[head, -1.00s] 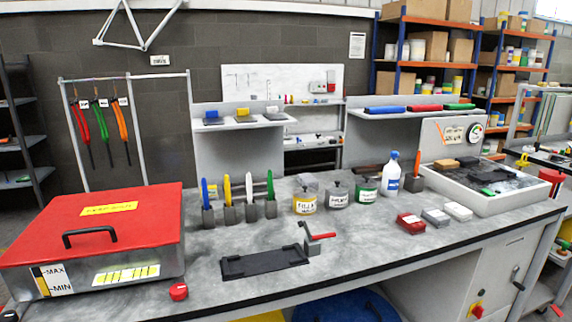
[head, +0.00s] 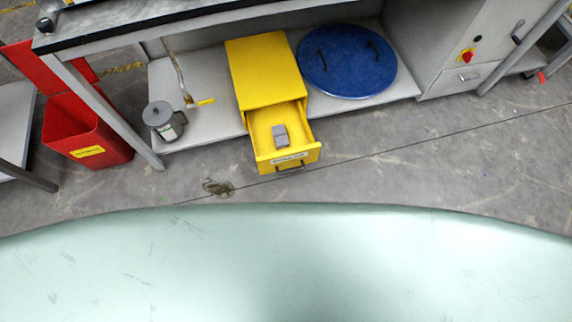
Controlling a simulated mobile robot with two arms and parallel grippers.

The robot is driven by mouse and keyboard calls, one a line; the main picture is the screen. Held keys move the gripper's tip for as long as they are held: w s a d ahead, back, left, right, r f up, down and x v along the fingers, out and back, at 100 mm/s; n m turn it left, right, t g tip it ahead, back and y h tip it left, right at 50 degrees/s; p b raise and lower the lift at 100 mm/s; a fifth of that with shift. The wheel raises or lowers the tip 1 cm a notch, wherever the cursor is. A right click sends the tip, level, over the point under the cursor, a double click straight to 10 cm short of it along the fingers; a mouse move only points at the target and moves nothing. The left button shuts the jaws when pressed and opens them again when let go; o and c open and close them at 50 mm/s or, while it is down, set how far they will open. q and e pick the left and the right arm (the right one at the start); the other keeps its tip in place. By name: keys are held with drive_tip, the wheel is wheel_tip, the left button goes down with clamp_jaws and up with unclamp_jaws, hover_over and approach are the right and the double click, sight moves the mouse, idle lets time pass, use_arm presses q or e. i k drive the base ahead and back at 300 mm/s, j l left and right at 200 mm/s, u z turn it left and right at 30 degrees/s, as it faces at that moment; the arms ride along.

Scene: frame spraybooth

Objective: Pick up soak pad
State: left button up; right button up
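A yellow drawer unit (head: 264,70) stands on the low shelf under the bench, with its drawer (head: 264,152) pulled open towards me. Small grey blocks (head: 280,134) lie inside the open drawer, touching or nearly touching each other. They may be the soak pad, but I cannot tell from their look. The drawer front has a white label, too small to read, and a dark handle (head: 290,169). Neither of my grippers is in view.
A round blue lid with two handles (head: 345,62) lies on the shelf right of the drawer unit. A grey canister (head: 160,118) stands to the left. A red bin (head: 88,132) is beside the bench leg. The floor (head: 420,150) before the drawer is clear.

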sight(280, 136)
drive_tip(key=k+l, duration=0.9)
drive_tip(key=k, duration=0.05)
